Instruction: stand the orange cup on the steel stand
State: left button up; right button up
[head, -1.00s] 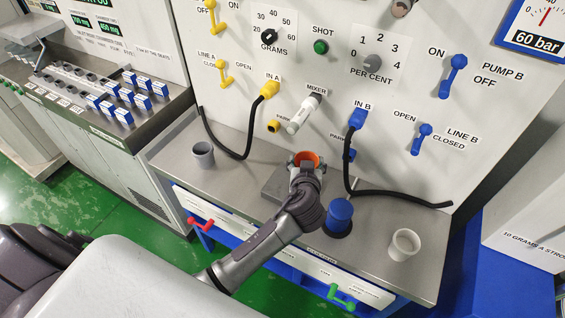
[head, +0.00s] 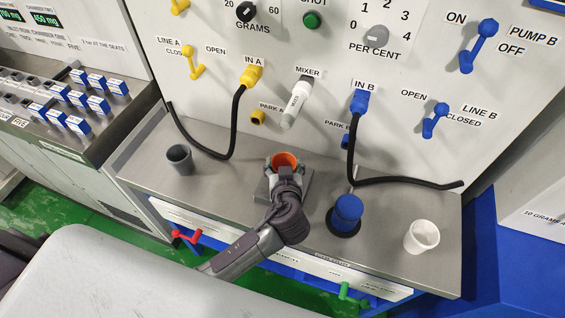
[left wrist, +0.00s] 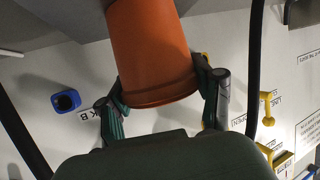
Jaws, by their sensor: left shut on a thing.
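The orange cup (head: 285,159) is in my left gripper (head: 285,170), under the mixer nozzle (head: 296,103). The left wrist view shows the cup (left wrist: 150,50) large, with the left gripper's fingers (left wrist: 165,95) on either side of it near one end. The steel stand (head: 305,187) is a grey block on the bench, partly hidden behind my gripper and wrist. The cup is over or at the stand; whether its base touches is hidden. My right gripper is not in view.
A grey cup (head: 179,159) stands left on the steel bench (head: 225,183). A blue capped thing (head: 347,212) and a white cup (head: 421,236) stand right. Black hoses (head: 237,125) hang from the panel at either side of the nozzle.

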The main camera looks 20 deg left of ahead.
pick_arm(q)
jog(key=o, duration=0.8)
jog(key=shift+s+d, duration=0.15)
jog(key=shift+s, duration=0.15)
jog(key=shift+o, duration=1.4)
jog(key=shift+s+d+r, duration=0.15)
jog(key=shift+s+d, duration=0.05)
jog(key=shift+s, duration=0.05)
jog(key=shift+o, duration=0.3)
jog(key=shift+w+a, duration=0.1)
jog(key=shift+w, duration=0.05)
jog(key=shift+s, duration=0.2)
jog(key=b+v, duration=0.2)
jog(key=v, duration=0.9)
jog(key=shift+s+d+r, duration=0.15)
jog(key=shift+s+d, duration=0.05)
jog(key=shift+s, duration=0.1)
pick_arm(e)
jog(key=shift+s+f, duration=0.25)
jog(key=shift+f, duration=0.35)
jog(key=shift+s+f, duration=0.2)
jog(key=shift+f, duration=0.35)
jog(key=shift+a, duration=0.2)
